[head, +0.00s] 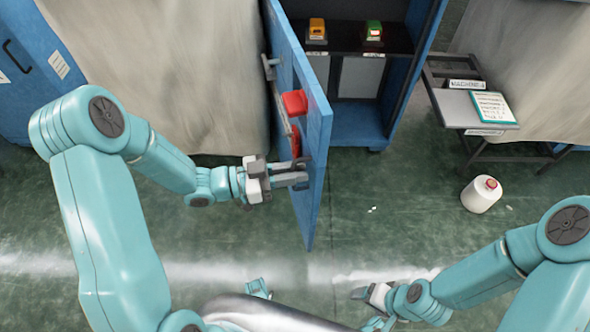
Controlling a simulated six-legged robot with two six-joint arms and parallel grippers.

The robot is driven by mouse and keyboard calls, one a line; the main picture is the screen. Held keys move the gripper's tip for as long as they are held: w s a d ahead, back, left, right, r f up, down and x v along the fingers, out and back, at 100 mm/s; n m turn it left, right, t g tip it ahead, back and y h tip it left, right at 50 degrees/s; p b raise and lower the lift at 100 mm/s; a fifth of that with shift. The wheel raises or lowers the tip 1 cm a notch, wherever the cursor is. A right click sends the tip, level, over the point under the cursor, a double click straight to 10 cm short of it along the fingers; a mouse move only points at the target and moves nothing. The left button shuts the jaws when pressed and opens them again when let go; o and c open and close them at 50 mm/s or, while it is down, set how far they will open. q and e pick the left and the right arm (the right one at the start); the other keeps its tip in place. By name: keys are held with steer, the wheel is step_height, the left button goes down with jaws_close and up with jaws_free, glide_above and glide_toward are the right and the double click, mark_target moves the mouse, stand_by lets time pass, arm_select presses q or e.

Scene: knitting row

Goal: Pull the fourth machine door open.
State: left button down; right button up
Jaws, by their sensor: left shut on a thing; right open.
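A blue machine door (312,140) stands swung out from a blue cabinet (358,120), seen nearly edge-on. My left gripper (290,180) is at the left face of the door, low down, shut on what looks like the door's handle; the fingers hide most of it. Red parts (294,103) are fixed on the same face above the gripper. The cabinet's inside is visible to the right of the door. My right gripper (362,293) is low in the view over the floor, open and empty, apart from the door.
Orange (317,29) and green (373,31) boxes sit on the cabinet shelf. A stand with a "MACHINE 4" sign (466,84) and a card (493,107) is at the right. A white cone (481,194) lies on the green floor. Grey sheets (180,70) flank the cabinet.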

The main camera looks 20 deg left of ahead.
arm_select(q)
steer(key=c, duration=1.3)
jaws_free()
steer(key=p+v, duration=0.2)
steer(key=v, duration=1.4)
steer(key=shift+s+a+p, duration=0.1)
steer(key=shift+a+p, duration=0.1)
steer(key=shift+p, duration=0.1)
